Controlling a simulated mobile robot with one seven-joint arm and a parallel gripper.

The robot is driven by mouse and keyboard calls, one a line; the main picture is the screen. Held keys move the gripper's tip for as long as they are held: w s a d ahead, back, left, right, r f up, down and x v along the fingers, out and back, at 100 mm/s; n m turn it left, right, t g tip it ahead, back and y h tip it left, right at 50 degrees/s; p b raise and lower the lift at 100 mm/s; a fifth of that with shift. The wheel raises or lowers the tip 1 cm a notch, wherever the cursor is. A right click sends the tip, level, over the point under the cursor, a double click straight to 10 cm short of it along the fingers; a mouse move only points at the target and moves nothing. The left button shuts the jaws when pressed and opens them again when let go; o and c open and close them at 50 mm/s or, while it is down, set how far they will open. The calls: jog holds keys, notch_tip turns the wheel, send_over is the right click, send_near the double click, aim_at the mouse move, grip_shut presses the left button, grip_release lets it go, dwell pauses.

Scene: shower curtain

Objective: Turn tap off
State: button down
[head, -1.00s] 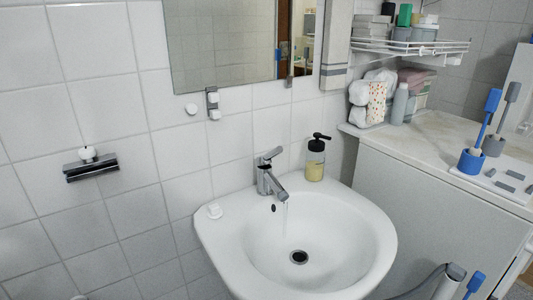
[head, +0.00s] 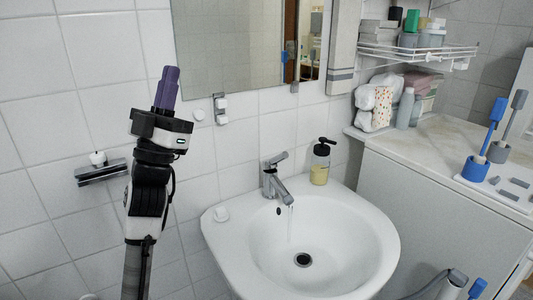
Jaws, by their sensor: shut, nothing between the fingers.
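A chrome tap (head: 273,181) stands at the back left of the white sink (head: 220,242). Its lever handle (head: 277,158) sits on top and points up and to the right. A thin stream of water (head: 290,222) runs from the spout toward the drain (head: 303,260). My gripper (head: 168,74), with purple fingers, is in the left part of the head view. It points upward, is shut and empty, and appears to the left of the tap, clear of it in the picture.
A soap bottle (head: 320,163) with a black pump stands right of the tap. A mirror (head: 232,52) hangs on the tiled wall behind. A counter (head: 425,152) with brushes is at right.

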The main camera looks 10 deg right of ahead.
jog(key=w+d+f+n+g, duration=0.3)
jog(key=w+d+f+g, duration=0.1)
jog(key=w+d+f, duration=0.4)
jog(key=n+g+y+p, duration=0.4)
jog(key=n+p, duration=0.1)
send_over(275, 160)
jog(key=w+a, duration=0.2)
jog(key=a, duration=0.1)
notch_tip(275, 160, down, 16)
jog(key=f, duration=0.1)
jog(key=s+d+f, duration=0.1)
jog(key=s+f+p, duration=0.1)
jog(key=shift+s+d, duration=0.25)
